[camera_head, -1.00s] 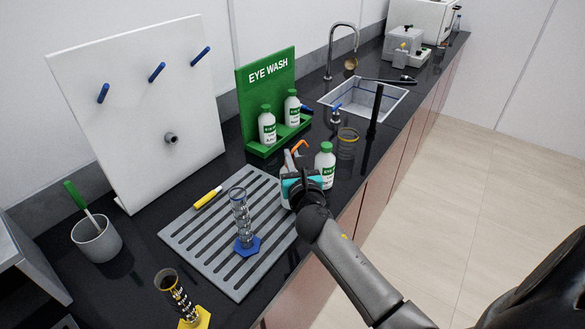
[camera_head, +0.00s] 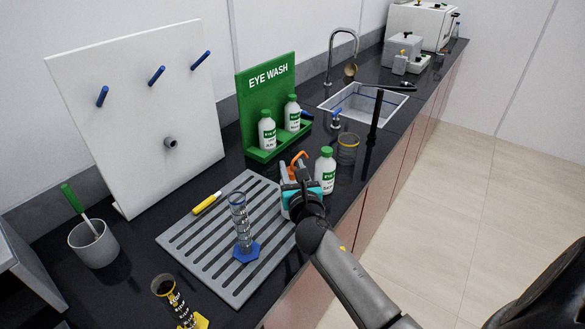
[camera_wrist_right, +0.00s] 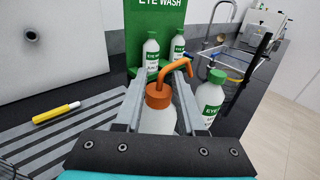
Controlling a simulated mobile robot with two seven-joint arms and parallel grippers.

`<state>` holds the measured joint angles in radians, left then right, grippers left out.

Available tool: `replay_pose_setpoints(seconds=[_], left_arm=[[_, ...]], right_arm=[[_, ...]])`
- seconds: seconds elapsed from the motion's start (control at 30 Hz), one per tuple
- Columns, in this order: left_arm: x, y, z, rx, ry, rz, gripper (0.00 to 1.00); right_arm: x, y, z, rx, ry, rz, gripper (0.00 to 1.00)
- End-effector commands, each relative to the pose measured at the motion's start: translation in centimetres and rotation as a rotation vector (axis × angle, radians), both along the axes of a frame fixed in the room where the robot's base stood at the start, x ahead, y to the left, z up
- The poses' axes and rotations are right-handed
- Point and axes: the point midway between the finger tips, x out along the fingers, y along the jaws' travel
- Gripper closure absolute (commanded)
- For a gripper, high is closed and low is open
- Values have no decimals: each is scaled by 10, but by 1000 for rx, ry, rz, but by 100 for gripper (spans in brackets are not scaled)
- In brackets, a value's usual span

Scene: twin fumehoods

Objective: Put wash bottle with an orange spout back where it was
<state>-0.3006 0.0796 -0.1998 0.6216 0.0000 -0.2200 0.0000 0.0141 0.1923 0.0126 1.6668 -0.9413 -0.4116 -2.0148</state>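The wash bottle with its orange spout (camera_head: 299,157) is near the counter's front edge, at the right corner of the grey slotted mat (camera_head: 190,235). In the right wrist view the orange cap (camera_wrist_right: 159,96) and white body show between the two fingers. My right gripper (camera_head: 292,184) is around the bottle, with a finger against each side; it also shows in the wrist view (camera_wrist_right: 160,88). The gripper hides the bottle's lower part, so I cannot tell whether its base touches the surface. My left gripper is not in view.
A green-capped bottle (camera_head: 325,171) stands close right of the wash bottle. The green eye wash stand (camera_head: 262,100) is behind. A glass cylinder with a blue base (camera_head: 246,251) and a yellow marker (camera_head: 207,203) are on the mat. A beaker (camera_head: 347,148) and sink (camera_head: 368,105) lie farther right.

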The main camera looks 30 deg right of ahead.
Motion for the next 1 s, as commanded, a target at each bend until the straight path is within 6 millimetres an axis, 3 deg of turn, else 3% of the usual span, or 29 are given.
replay_pose_setpoints(seconds=[0.27,0.7,1.0], left_arm=[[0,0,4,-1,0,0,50],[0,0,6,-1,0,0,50],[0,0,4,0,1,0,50]], right_arm=[[-9,4,3,-1,1,1,61],[-80,31,8,2,2,0,61],[-109,42,10,1,1,0,61]])
